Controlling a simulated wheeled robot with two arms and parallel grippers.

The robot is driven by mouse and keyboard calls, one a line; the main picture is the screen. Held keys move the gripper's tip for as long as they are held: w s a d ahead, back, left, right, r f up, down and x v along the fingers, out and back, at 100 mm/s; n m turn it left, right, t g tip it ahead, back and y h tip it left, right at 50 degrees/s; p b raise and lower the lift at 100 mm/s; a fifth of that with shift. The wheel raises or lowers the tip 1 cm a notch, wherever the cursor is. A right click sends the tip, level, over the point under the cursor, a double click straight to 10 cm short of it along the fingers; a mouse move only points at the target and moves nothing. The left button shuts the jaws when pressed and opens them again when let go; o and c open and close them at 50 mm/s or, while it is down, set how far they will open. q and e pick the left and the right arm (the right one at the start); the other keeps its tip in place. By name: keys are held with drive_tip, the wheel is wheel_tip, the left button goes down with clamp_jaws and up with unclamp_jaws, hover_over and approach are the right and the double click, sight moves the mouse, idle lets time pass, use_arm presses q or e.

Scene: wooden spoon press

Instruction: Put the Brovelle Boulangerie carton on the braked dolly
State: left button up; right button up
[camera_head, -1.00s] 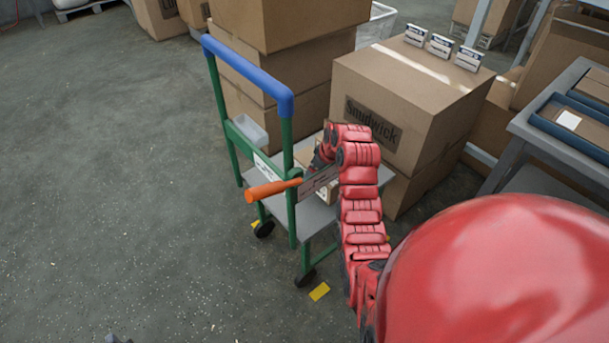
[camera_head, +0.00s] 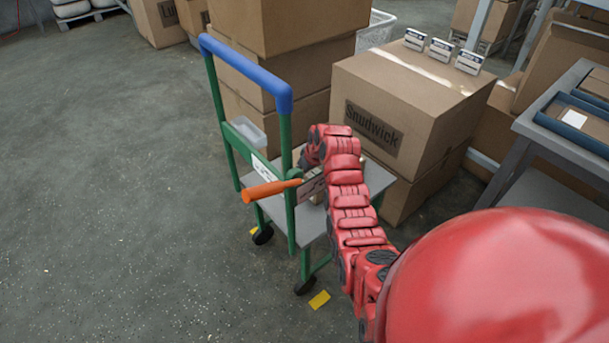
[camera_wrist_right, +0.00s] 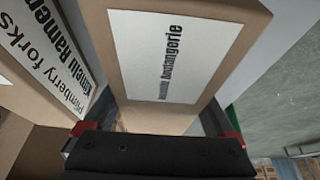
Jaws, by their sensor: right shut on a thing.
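A carton (camera_wrist_right: 150,115) with a white label, its second word roughly reading "Boulangerie" and its first blurred, fills the middle of the right wrist view. My right gripper (camera_wrist_right: 157,131) is shut on it, one red fingertip at each side. In the head view the hand is hidden behind my red arm, over the deck of the green trolley. A trolley (camera_head: 285,142) with a green frame, blue handle and grey deck (camera_head: 311,224) has an orange lever (camera_head: 270,189). Whether the carton touches the deck cannot be told. My left gripper is out of view.
A second carton (camera_wrist_right: 40,50), labelled "plimberry forks", is close at left in the wrist view. A large "Snudwick" carton (camera_head: 440,90) stands right of the trolley, and stacked cartons (camera_head: 290,70) stand behind it. Floor (camera_head: 120,200) at left is clear.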

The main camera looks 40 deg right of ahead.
drive_tip(key=shift+f, duration=0.1)
drive_tip(key=o, duration=1.4)
drive_tip(key=p+v, duration=0.3)
drive_tip(key=v, duration=0.9)
drive_tip(key=shift+p, duration=0.35)
